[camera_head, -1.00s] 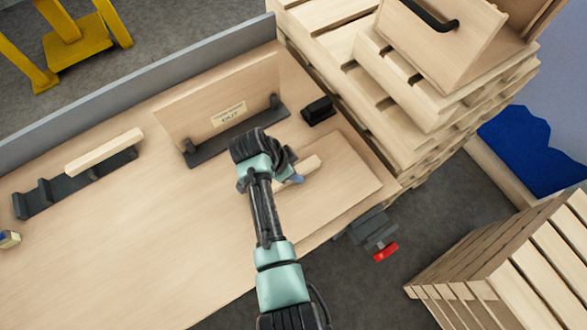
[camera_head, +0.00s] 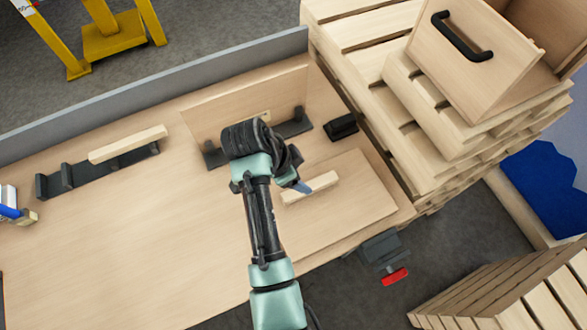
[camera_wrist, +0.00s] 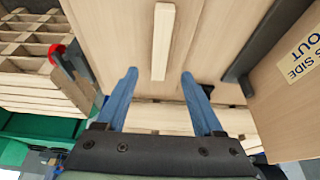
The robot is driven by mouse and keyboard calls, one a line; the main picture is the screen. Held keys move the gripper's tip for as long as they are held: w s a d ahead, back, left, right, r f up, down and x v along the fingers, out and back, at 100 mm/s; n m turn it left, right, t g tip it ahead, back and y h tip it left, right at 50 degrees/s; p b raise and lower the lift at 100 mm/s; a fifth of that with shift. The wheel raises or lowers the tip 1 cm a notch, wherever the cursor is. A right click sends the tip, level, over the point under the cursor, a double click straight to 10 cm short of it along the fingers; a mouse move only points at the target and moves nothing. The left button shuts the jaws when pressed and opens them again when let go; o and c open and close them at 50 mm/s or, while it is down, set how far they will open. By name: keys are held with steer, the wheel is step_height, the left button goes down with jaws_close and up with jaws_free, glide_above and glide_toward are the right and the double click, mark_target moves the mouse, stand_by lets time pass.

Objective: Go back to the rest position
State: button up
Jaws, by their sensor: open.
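My gripper (camera_wrist: 158,88) shows in the wrist view with its two blue fingers spread apart and nothing between them. A pale wooden bar (camera_wrist: 163,42) lies on a board beyond the fingertips, apart from them. In the head view my arm reaches over the workbench (camera_head: 130,240), and one blue finger (camera_head: 316,183) shows near the wooden bar (camera_head: 296,192) on the flat wooden board (camera_head: 350,205). My wrist hides much of the upright panel's label and part of its dark holder.
An upright panel (camera_head: 215,112) stands in a dark holder at the bench's back. Left of it, another bar (camera_head: 128,144) rests on a dark rack (camera_head: 75,178). A black block (camera_head: 342,127) sits right. Stacked pallets (camera_head: 400,120) border the bench. A red-handled clamp (camera_head: 385,255) hangs at the front edge.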

steer(key=shift+v, duration=1.6)
